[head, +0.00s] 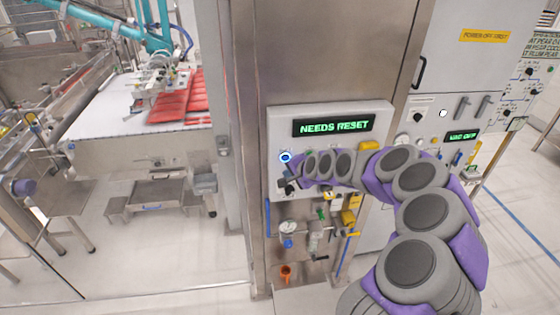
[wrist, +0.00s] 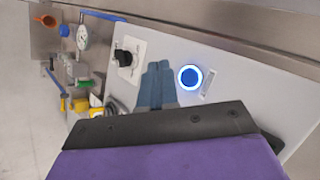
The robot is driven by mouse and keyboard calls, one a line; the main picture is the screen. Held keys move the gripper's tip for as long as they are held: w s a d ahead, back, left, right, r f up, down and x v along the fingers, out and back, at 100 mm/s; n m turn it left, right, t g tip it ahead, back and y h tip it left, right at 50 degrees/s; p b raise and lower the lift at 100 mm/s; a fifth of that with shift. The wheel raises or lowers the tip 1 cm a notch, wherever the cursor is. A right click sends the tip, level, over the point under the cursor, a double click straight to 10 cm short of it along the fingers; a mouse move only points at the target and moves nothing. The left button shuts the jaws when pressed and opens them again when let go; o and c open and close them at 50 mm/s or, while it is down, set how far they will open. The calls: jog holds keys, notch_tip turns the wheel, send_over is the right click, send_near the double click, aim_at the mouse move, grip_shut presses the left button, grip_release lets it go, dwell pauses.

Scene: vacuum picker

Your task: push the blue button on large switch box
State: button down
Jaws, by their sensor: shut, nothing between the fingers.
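The large switch box (head: 375,112) is a pale panel on a steel column, with a green lit sign (head: 333,126) reading NEEDS RESET. The blue button (head: 285,157), with a lit ring, is at its left side. The button (wrist: 189,78) also shows in the wrist view, just right of my fingertips. My gripper (wrist: 158,68) is shut and empty, its fingers close together over the panel. In the wrist view the fingertips lie between a black knob (wrist: 123,57) and the button. I cannot tell whether they touch the panel. In the head view my gripper (head: 290,182) is just below the button.
Valves and a gauge (head: 288,227) hang below the box, with an orange cup (head: 286,272) lower down. A second panel with a VAC OFF sign (head: 463,136) is at the right. A conveyor with red packs (head: 175,98) is at the left. Floor (head: 190,245) is open at lower left.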

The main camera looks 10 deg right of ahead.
aim_at(285, 158)
jog(key=shift+w+d+r+b, duration=0.15)
jog(key=shift+w+b, duration=0.35)
jog(key=shift+w, duration=0.55)
jog(key=shift+w+d+b, duration=0.15)
jog(key=shift+w+b, duration=0.3)
jog(key=shift+w, duration=0.6)
dwell(2.8)
